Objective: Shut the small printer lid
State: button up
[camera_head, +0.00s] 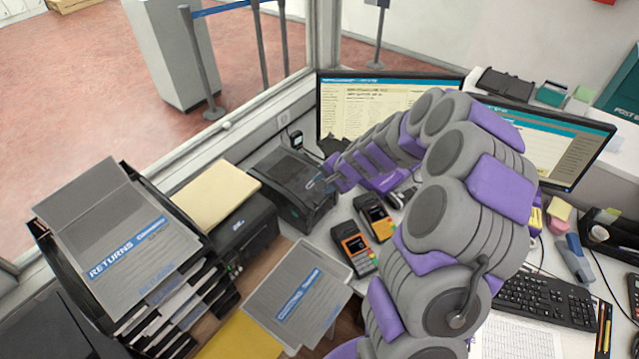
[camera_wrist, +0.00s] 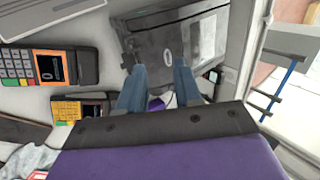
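The small dark grey printer (camera_head: 285,190) stands on the counter near the window, left of the left monitor. Its lid (camera_wrist: 178,42) fills the upper middle of the wrist view and lies flat or nearly flat; I cannot tell whether it is fully shut. My gripper (camera_head: 318,182) is at the printer's right side in the head view. In the wrist view my gripper (camera_wrist: 160,66) has its two blue fingers apart with nothing between them, the tips over the printer's near edge. I cannot tell whether they touch it. My arm covers the counter's middle.
Two card terminals (camera_head: 354,247) (camera_head: 375,216) stand close to the printer's near right side. A black box-shaped device (camera_head: 245,232) is to its left, with a paper rack (camera_head: 130,255) beyond. Monitors (camera_head: 375,98) (camera_head: 545,140) and a keyboard (camera_head: 545,297) are on the right.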

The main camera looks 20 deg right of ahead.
jog(key=p+v, duration=0.2)
jog(key=v, duration=1.1)
jog(key=shift+a+r, duration=0.3)
jog(key=shift+r, duration=0.05)
jog(key=s+a+r+n+g, duration=0.45)
jog(key=s+a+n, duration=0.25)
jog(key=s+a, duration=0.7)
jog(key=s+d+r+n+g+h, duration=0.2)
jog(key=s+n+g+h, duration=0.1)
jog(key=s, duration=1.7)
jog(key=shift+s+r+n+h, duration=0.2)
jog(key=shift+n+h, duration=0.3)
jog(key=shift+n, duration=0.1)
